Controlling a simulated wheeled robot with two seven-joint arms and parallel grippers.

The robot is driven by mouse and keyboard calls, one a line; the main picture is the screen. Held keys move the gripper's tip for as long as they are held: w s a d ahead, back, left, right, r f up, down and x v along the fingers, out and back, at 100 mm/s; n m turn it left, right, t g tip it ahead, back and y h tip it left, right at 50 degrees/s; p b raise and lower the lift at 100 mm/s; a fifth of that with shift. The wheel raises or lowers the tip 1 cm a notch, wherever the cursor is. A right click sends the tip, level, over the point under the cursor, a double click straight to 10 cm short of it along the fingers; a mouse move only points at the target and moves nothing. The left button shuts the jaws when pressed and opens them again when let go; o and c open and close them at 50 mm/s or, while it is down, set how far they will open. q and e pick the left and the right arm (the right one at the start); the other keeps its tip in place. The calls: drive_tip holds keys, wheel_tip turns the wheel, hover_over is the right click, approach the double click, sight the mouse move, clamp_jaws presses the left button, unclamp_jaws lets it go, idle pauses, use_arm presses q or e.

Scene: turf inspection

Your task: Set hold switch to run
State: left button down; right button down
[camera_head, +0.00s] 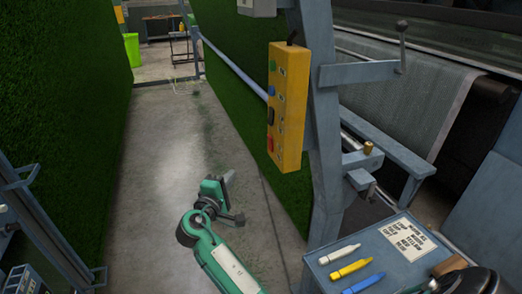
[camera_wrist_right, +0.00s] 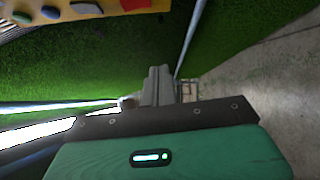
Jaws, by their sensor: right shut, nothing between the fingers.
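A yellow control box (camera_head: 290,110) hangs on the grey post at centre right, its controls on the left-facing side. A black switch (camera_head: 270,115) sits between a blue button (camera_head: 271,90) and a red button (camera_head: 270,144). Which way the switch is set is too small to tell. My right gripper (camera_head: 229,176) is shut and empty, below and left of the box, apart from it. In the right wrist view its closed fingers (camera_wrist_right: 158,86) show at the centre, with the box (camera_wrist_right: 100,16) along the upper left edge. My left gripper is out of view.
A grey post (camera_head: 322,120) with a bracket stands right behind the box. A grey table (camera_head: 430,262) with several markers and a printed sheet is at lower right. Green turf (camera_head: 65,110) hangs at left. The concrete aisle (camera_head: 165,150) is clear.

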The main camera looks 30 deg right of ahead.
sight(270, 143)
drive_tip(key=shift+m+g+h, duration=0.4)
drive_tip(key=shift+m+h, duration=0.2)
drive_tip(key=shift+h, duration=0.1)
drive_tip(key=r, duration=0.1)
drive_tip(key=s+r, duration=0.1)
drive_tip(key=r, duration=0.2)
drive_tip(key=shift+s+d, duration=0.25)
drive_tip(key=shift+d, duration=0.05)
drive_tip(key=s+d+p+x, duration=0.1)
drive_tip(key=p+x, duration=0.5)
drive_tip(key=x, duration=0.7)
drive_tip(key=shift+s+d+p, duration=0.2)
drive_tip(key=shift+s+p, duration=0.2)
drive_tip(key=shift+s, duration=0.3)
